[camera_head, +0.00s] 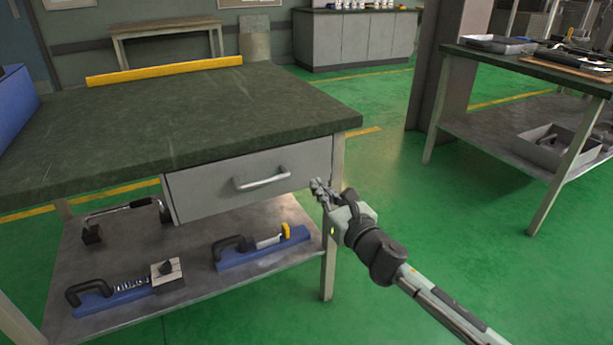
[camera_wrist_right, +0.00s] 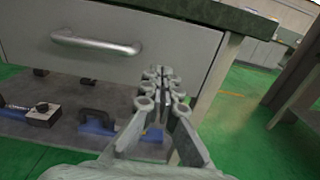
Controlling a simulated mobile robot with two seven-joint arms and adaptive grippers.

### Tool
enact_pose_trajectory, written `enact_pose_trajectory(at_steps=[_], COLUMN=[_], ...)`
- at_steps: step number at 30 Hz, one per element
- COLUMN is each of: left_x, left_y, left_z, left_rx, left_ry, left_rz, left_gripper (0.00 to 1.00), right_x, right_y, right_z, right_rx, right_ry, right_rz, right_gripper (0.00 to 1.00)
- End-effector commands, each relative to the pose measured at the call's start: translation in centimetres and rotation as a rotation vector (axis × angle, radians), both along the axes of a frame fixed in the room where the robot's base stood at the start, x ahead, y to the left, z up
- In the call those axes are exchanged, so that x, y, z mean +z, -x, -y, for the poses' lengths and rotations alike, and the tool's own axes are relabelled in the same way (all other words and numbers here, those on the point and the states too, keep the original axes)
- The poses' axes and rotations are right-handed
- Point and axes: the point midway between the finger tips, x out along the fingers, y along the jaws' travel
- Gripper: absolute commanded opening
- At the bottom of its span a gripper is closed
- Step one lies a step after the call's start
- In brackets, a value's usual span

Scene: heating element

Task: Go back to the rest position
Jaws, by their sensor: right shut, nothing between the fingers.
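My right gripper (camera_head: 322,190) is shut and empty. It is in front of the right end of the workbench's grey drawer (camera_head: 215,192), to the right of the metal handle (camera_head: 262,180), and apart from that handle. The drawer looks closed under the dark green bench top (camera_head: 200,115). In the right wrist view the fingers (camera_wrist_right: 163,85) are together, with the drawer handle (camera_wrist_right: 97,43) up and to the left. My left gripper is not in view.
The bench's lower shelf (camera_head: 200,275) holds blue-based tools (camera_head: 262,250) with black handles. A bench leg (camera_head: 328,265) stands close to my right gripper. Another table (camera_head: 530,68) with trays stands at the right. Green floor (camera_head: 450,230) lies open between them.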

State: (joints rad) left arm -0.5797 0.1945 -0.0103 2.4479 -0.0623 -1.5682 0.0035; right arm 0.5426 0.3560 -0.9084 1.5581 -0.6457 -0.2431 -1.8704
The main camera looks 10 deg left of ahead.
Motion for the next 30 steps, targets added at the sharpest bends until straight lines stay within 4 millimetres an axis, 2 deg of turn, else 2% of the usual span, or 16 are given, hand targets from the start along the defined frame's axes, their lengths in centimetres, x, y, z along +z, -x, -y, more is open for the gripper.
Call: enact_pose_trajectory(at_steps=[1,4,11,14,16,17,20,21,23,26,30], left_x=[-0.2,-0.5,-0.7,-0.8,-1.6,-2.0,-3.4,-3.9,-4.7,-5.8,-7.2], left_y=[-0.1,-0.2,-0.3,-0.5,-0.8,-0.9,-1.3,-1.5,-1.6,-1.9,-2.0], left_z=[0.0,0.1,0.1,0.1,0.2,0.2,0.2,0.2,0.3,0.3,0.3], left_rx=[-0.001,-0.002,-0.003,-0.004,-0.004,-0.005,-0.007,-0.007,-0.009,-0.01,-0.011], left_ry=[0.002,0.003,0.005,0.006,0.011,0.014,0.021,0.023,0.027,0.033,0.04], left_rz=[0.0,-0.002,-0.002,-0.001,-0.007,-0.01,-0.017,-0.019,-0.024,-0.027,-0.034], left_gripper=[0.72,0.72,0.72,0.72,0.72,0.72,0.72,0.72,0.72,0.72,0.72], right_x=[-0.1,-0.1,-0.1,-0.7,-1.9,-2.7,-7.0,-8.9,-11.8,-16.3,-21.6], right_y=[1.1,2.6,4.5,4.7,4.8,5.0,6.8,7.9,10.1,14.7,22.6], right_z=[0.7,1.7,3.0,4.3,6.3,7.6,12.9,15.1,18.0,22.3,27.0], right_rx=[0.0,0.001,-0.005,-0.061,-0.158,-0.216,-0.467,-0.574,-0.732,-1.001,-1.389], right_ry=[0.003,0.001,-0.008,-0.121,-0.303,-0.408,-0.823,-0.985,-1.211,-1.552,-1.971], right_rz=[-0.001,-0.002,-0.009,-0.102,-0.246,-0.327,-0.614,-0.71,-0.826,-0.955,-1.008], right_gripper=[0.0,0.0,0.0,0.0,0.0,0.0,0.0,0.0,0.0,0.0,0.0])
